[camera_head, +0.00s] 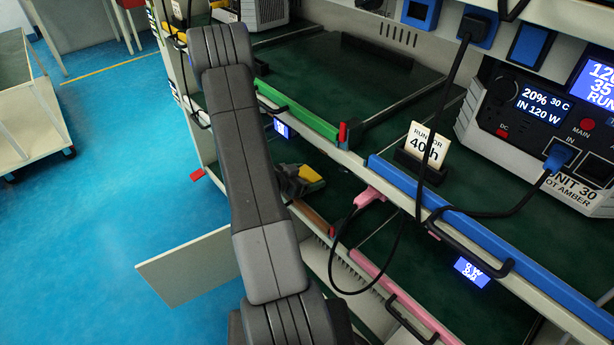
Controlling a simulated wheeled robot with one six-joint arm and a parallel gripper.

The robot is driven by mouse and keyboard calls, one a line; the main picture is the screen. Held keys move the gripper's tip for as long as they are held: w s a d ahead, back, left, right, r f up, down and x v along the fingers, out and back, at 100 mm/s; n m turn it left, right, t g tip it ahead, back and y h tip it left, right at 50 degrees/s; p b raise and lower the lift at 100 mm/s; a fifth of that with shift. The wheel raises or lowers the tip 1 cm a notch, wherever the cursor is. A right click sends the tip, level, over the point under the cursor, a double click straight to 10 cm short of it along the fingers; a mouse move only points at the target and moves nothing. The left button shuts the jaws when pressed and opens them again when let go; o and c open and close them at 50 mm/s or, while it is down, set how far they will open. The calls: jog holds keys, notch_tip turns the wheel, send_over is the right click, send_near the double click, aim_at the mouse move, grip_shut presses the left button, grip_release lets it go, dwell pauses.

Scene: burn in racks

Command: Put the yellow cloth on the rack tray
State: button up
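A small yellow piece, which looks like the yellow cloth (310,174), shows just right of my arm over the lower dark green rack tray (342,188). Dark grey parts that look like my gripper (298,183) are right against it, partly hidden behind my arm. I cannot tell whether the fingers are open or shut on the cloth, or whether the cloth touches the tray. The upper rack tray (330,75) has a green front edge and a bare dark green surface at its front.
A power unit (540,110) with a lit screen stands on the right tray behind a blue rail. A "40h" card (425,146) stands beside it. A black cable (335,265) loops in front of the rack.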

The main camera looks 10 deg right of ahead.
jog(key=o, duration=0.3)
jog(key=shift+r, duration=0.1)
jog(key=shift+a+r, duration=0.1)
jog(key=shift+r, duration=0.1)
jog(key=p+v, duration=0.2)
jog(key=v, duration=1)
jog(key=shift+f, duration=0.1)
